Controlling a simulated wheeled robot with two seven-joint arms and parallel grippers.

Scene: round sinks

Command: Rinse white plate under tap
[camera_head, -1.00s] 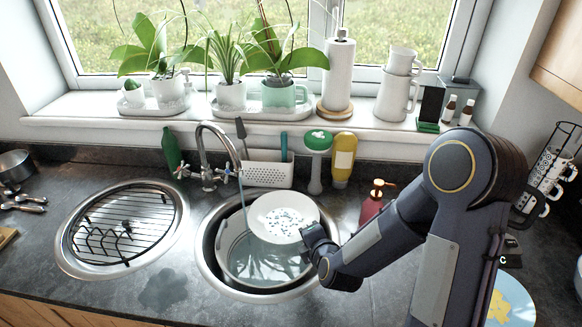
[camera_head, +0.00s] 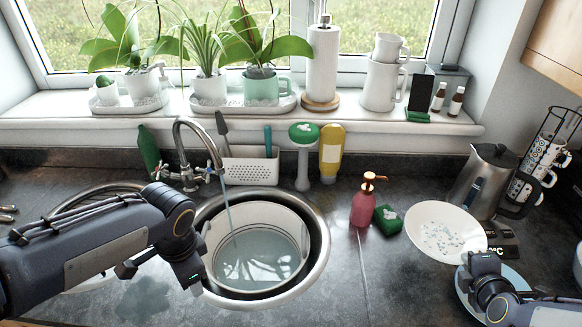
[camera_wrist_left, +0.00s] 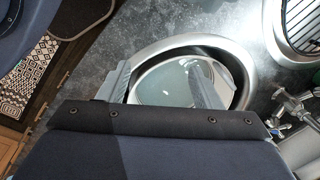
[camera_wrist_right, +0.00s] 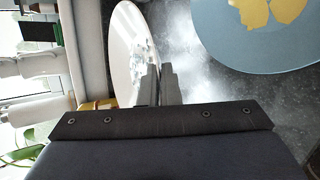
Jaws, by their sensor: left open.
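The white plate (camera_head: 445,232), with blue-grey specks on its face, is tilted at the right of the head view, above the counter. My right gripper (camera_head: 478,263) is shut on its near right edge; the plate also shows between the fingers in the right wrist view (camera_wrist_right: 130,45). The tap (camera_head: 185,150) is running, and a thin stream falls into the white basin (camera_head: 222,222) of water in the right round sink (camera_head: 318,225). My left gripper (camera_head: 190,280) is open and empty at the basin's left side; its fingers straddle part of the basin in the left wrist view (camera_wrist_left: 160,88).
A blue plate with yellow pieces (camera_wrist_right: 285,40) lies below the white plate. A red soap bottle (camera_head: 364,205), green sponge (camera_head: 388,220) and kettle (camera_head: 485,180) stand nearby. The counter between sink and soap is clear. The left sink is partly hidden by my left arm.

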